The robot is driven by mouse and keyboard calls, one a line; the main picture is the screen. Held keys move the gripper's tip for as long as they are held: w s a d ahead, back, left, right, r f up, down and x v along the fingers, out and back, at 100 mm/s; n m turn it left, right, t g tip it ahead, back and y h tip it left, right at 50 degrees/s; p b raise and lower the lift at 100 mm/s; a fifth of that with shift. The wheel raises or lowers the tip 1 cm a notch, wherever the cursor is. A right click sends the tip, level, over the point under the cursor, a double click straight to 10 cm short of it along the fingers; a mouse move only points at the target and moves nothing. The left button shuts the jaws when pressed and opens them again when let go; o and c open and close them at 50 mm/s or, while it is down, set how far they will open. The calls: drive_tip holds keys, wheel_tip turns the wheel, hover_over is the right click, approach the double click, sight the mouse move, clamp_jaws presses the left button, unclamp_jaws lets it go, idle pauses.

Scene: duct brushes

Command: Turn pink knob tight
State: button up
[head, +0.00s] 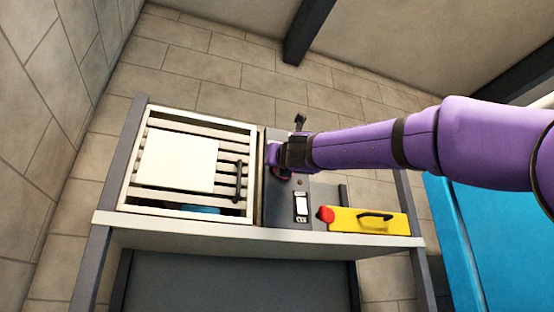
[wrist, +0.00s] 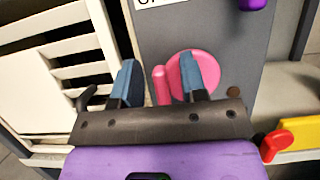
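The pink knob (wrist: 178,65) is on the grey panel (wrist: 225,45) in the wrist view. It shows as a round pink disc with an upright pink bar at its left side. My gripper (wrist: 160,75) is open, with its two blue-grey fingertips spread apart. The pink bar appears between the fingers, and the right finger covers part of the disc. I cannot tell whether either finger touches the knob. In the head view my gripper (head: 281,158) is over the grey panel and mostly hides the knob.
A slatted cream frame (head: 128,172) with a white sheet (head: 178,161) and a dark handle (head: 238,180) is left of the panel. A white switch (head: 301,207) sits below my gripper. A blue surface (head: 490,250) stands farther right.

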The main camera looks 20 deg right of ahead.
clamp_jaws()
